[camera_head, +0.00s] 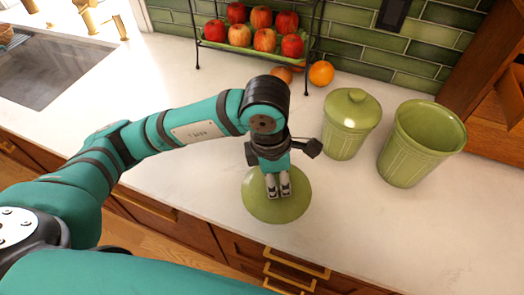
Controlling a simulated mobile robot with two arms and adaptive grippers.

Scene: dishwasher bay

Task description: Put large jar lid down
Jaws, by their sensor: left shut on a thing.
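The large green jar lid (292,207) is near the front edge of the white counter, below my left gripper. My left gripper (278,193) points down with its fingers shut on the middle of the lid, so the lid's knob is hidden. I cannot tell whether the lid touches the counter or is held slightly above it. The large green jar (423,145) stands open and upright to the right. My right gripper is not in view.
A smaller green jar (345,128) with its lid on stands between my left gripper and the open jar. A rack of apples (262,38) and loose oranges (321,73) are at the back. The counter (150,85) is clear to the left, towards the sink (40,68).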

